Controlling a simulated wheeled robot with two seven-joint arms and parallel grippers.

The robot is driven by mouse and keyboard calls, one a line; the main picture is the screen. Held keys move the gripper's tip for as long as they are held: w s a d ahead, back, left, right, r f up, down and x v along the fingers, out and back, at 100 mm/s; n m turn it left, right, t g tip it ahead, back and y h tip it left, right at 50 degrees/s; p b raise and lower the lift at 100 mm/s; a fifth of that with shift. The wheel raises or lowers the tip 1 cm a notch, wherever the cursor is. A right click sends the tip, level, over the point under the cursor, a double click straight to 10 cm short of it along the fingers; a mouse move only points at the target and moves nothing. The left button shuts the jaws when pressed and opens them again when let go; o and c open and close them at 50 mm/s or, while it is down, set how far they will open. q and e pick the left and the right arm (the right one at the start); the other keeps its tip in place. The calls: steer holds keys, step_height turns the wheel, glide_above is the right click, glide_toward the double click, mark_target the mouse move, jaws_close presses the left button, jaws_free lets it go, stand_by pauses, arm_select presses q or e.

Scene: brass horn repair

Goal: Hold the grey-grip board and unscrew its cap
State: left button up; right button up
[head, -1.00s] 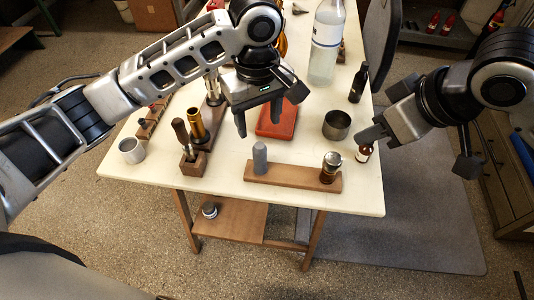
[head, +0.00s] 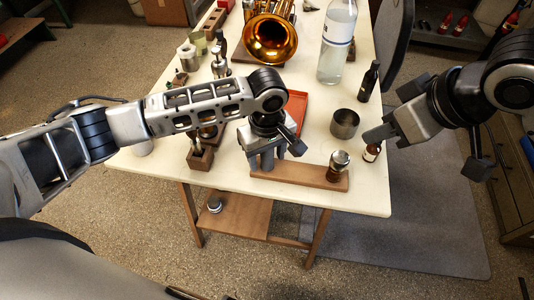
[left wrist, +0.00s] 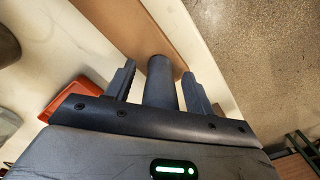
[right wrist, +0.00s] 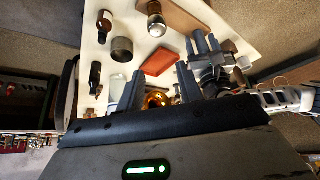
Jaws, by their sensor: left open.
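The wooden board (head: 310,177) lies near the table's front edge. Its upright grey grip (head: 267,160) is at the left end, and a dark brown jar with a metal cap (head: 339,160) stands at the right end. My left gripper (head: 268,158) is lowered over the grip. In the left wrist view the grey grip (left wrist: 161,82) stands between its open fingers (left wrist: 159,70), with small gaps on both sides. My right gripper (head: 388,112) is above the table's right edge, to the right of the cap. In the right wrist view its fingers (right wrist: 148,80) are apart and empty.
A metal cup (head: 344,124), a small brown bottle (head: 371,152) and a dark bottle (head: 369,82) stand near the right gripper. A red tray (head: 294,108) lies behind the left gripper. A brass horn (head: 270,38) and a clear bottle (head: 337,42) are further back.

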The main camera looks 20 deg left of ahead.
arm_select(q)
jaws_close()
arm_select(e)
steer(key=o, duration=0.5)
steer(key=m+g+h, duration=0.3)
steer(key=h, duration=0.1)
glide_above(342, 157)
steer(key=f, duration=0.2)
steer(key=shift+g+h, duration=0.3)
step_height(342, 157, down, 12)
steer(key=shift+r, duration=0.2)
steer(key=shift+c, duration=0.3)
